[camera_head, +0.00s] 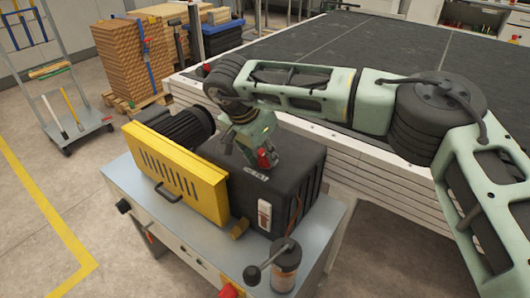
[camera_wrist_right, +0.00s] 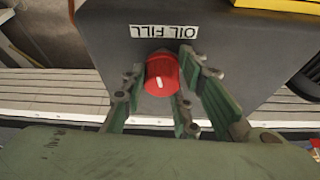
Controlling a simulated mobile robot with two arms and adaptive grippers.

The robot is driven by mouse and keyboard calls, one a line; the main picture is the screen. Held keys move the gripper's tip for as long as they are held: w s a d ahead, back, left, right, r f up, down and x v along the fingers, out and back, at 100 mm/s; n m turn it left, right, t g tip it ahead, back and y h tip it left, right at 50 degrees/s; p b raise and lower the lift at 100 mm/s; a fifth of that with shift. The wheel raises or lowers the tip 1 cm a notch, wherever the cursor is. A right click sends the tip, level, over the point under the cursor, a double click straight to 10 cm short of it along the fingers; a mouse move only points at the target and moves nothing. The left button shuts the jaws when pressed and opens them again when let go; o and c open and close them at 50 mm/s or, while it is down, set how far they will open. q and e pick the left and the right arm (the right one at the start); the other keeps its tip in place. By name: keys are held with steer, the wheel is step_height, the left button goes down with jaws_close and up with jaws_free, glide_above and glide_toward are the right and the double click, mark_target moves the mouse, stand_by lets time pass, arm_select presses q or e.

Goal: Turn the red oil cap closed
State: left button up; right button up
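The red oil cap (camera_wrist_right: 161,72) sits on a dark grey housing (camera_head: 294,166), beside an "OIL FILL" label (camera_wrist_right: 163,31) that reads upside down in the wrist view. A short white mark shows on the cap. The red cap also shows in the head view (camera_head: 265,158), partly hidden by my right gripper (camera_head: 258,152). In the wrist view my right gripper (camera_wrist_right: 168,88) has its green fingers apart on both sides of the cap. Narrow gaps show beside the cap; firm contact is not visible. My left gripper is in neither view.
A yellow guard (camera_head: 172,172) and a black motor (camera_head: 185,127) stand left of the housing on a grey cart (camera_head: 130,190). A cylinder with a crank handle (camera_head: 286,265) stands at the cart's front. A large dark-topped table (camera_head: 350,40) lies behind.

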steer(key=shift+d, duration=0.1)
steer(key=c, duration=0.5)
steer(key=shift+d, duration=0.1)
stand_by(0.7)
steer(key=o, duration=0.8)
steer(key=shift+o, duration=1.3)
steer(key=shift+d, duration=0.1)
steer(key=shift+s+a+r, duration=0.1)
steer(key=shift+a+r, duration=0.15)
steer(key=shift+r, duration=0.1)
steer(key=v, duration=1.1)
steer(key=shift+s+d+r, duration=0.1)
